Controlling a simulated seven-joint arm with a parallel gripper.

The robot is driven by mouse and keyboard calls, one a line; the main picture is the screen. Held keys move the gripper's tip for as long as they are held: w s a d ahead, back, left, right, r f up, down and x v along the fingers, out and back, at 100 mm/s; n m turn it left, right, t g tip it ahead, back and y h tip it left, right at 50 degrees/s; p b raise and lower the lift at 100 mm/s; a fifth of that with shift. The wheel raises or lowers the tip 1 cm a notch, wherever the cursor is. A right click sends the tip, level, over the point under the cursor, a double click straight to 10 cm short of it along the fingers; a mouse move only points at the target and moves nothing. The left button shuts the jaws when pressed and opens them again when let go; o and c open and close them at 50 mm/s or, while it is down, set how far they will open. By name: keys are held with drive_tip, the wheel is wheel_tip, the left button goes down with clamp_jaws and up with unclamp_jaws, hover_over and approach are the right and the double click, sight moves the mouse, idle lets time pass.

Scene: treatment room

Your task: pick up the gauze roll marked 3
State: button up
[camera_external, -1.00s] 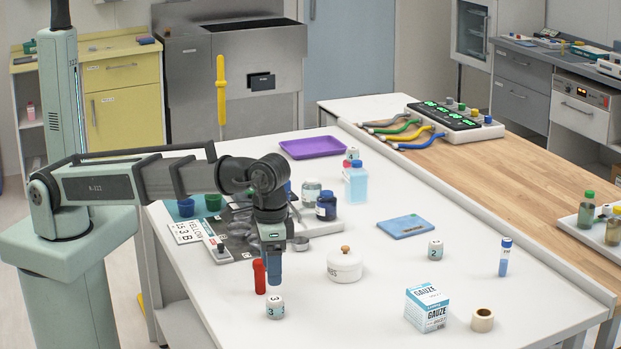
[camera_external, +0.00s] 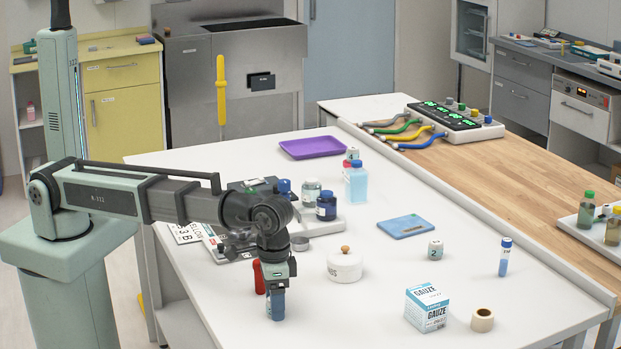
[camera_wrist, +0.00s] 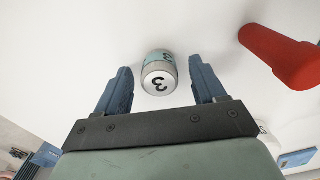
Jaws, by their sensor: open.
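The gauze roll marked 3 (camera_wrist: 158,75) stands on the white table in the wrist view, between the two blue fingers of my gripper (camera_wrist: 160,90). Gaps show between the roll and each finger, so it does not look gripped. In the external view my gripper (camera_external: 275,306) is low over the table and hides most of the roll; only a sliver shows beside the fingers. A red cylinder (camera_wrist: 282,57) is just beside the fingers; it also shows behind them in the external view (camera_external: 259,278).
A white lidded pot (camera_external: 345,267) stands to the right of my gripper. The table's front middle is clear.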

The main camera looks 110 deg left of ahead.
drive_tip(key=shift+f, duration=0.4)
drive_tip(key=shift+c, duration=0.2)
drive_tip(key=c, duration=1.1)
